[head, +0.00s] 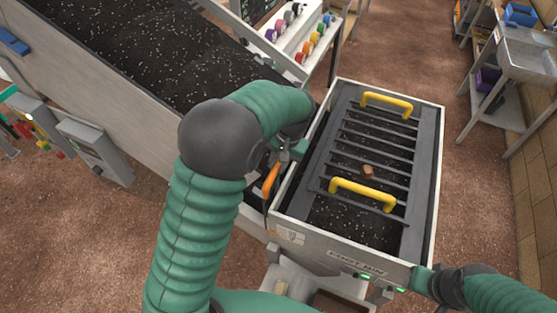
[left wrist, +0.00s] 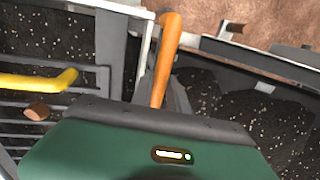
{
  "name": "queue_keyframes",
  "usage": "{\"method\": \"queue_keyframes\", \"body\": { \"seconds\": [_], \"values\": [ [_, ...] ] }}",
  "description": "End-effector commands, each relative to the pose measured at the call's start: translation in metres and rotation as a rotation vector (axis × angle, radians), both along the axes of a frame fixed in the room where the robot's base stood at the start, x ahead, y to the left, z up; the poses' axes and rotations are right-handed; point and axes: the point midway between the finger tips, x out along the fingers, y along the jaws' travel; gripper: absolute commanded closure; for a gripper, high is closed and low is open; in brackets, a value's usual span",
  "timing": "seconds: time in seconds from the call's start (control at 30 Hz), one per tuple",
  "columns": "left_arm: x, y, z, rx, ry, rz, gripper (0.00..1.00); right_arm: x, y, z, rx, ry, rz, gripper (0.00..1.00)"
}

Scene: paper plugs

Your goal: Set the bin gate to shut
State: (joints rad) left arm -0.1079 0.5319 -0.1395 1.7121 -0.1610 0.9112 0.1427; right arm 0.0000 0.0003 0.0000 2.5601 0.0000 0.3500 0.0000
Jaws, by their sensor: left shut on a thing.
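The bin (head: 432,170) is a pale-walled box of dark speckled soil with a dark slatted grate and two yellow handles. An orange lever handle (head: 271,180) stands at its left wall, between the bin and the long soil bed. My left gripper (head: 284,157) is shut on this handle; the orange handle (left wrist: 165,60) also rises from the jaws in the left wrist view. My arm hides much of the lever's base, and I cannot tell the gate's position. My right gripper (head: 388,284) is at the bin's front right corner, its jaws unclear.
A brown plug (head: 368,171) lies on the grate; it also shows in the left wrist view (left wrist: 37,112). The long soil bed (head: 170,50) borders the bin on the left. A rack of coloured knobs (head: 300,35) stands behind. A sink bench (head: 528,50) is at the right, across open floor.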

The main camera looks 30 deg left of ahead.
Motion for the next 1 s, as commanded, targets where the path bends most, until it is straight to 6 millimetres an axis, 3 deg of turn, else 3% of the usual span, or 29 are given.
{"method": "queue_keyframes", "body": {
  "seconds": [0.13,0.17,0.3,0.67,0.77,1.0],
  "values": [
    [-0.003,-0.002,-0.003,-0.003,0.011,0.000,1.00,0.000,0.000,0.000,0.000,0.000,0.000,0.64],
    [-0.003,-0.002,-0.003,-0.003,0.011,0.000,0.76,0.000,0.000,0.000,0.000,-0.001,0.000,0.64],
    [-0.003,-0.002,-0.002,-0.003,0.009,0.000,0.59,0.000,0.000,0.000,0.000,-0.001,0.000,0.64],
    [-0.001,-0.002,0.004,-0.002,0.004,0.000,0.59,0.000,0.000,-0.002,0.000,0.000,0.000,0.64],
    [0.000,-0.005,0.018,-0.002,0.001,-0.001,0.59,0.000,0.000,-0.007,0.000,0.000,0.000,0.64],
    [0.001,-0.019,0.084,-0.003,-0.002,-0.001,0.59,0.000,0.000,-0.022,0.000,0.000,0.000,0.64]
  ]
}}
